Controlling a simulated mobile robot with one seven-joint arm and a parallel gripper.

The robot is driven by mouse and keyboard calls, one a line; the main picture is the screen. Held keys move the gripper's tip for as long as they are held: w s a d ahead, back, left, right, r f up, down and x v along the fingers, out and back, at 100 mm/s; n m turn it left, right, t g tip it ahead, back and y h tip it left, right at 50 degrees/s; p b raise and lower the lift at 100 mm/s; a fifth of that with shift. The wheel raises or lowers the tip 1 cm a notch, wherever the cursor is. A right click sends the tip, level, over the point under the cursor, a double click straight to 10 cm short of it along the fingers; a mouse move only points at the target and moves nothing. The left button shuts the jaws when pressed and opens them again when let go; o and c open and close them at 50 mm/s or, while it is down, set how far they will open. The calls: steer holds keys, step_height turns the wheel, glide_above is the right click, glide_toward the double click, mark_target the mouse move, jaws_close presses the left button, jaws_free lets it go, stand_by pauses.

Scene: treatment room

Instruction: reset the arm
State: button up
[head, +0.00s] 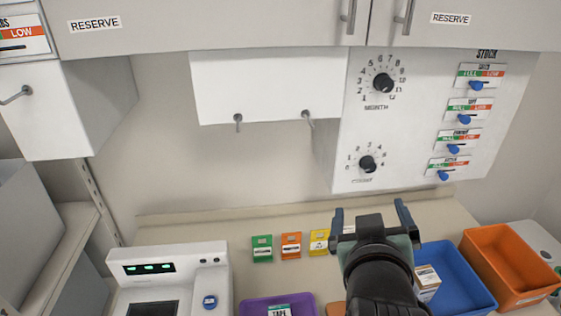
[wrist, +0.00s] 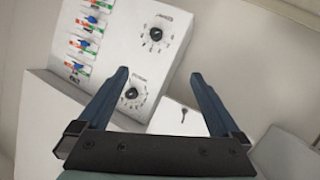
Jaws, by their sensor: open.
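My gripper (head: 371,218) is raised in front of the counter in the head view, at the lower right of the middle. In the wrist view my gripper (wrist: 160,75) shows two dark blue fingers spread wide, with nothing between them. It points toward the white wall panel (head: 425,110), which holds a month dial (head: 382,83), a second dial (head: 367,164) below it and several blue sliders. The fingers look apart from the panel.
Cabinets (head: 210,25) hang above.

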steer(key=a+r+t+y+b, duration=0.1)
steer(key=a+r+t, duration=0.3)
steer(key=r, duration=0.5)
steer(key=a+r+t, duration=0.4)
steer(key=a+r, duration=0.1)
steer(key=r, duration=0.5)
steer(key=s+a+r+t+y, duration=0.1)
steer(key=s+a+r+t, duration=0.2)
steer(key=s+r, duration=0.2)
steer(key=s+a+r+t+y+b, duration=0.1)
steer(key=s+a+r+t+y, duration=0.1)
steer(key=s+r, duration=0.3)
step_height(320, 180, up, 2)
steer(key=shift+s+a+r+t, duration=0.2)
steer(key=shift+s+a+t, duration=0.15)
steer(key=shift+a, duration=0.35)
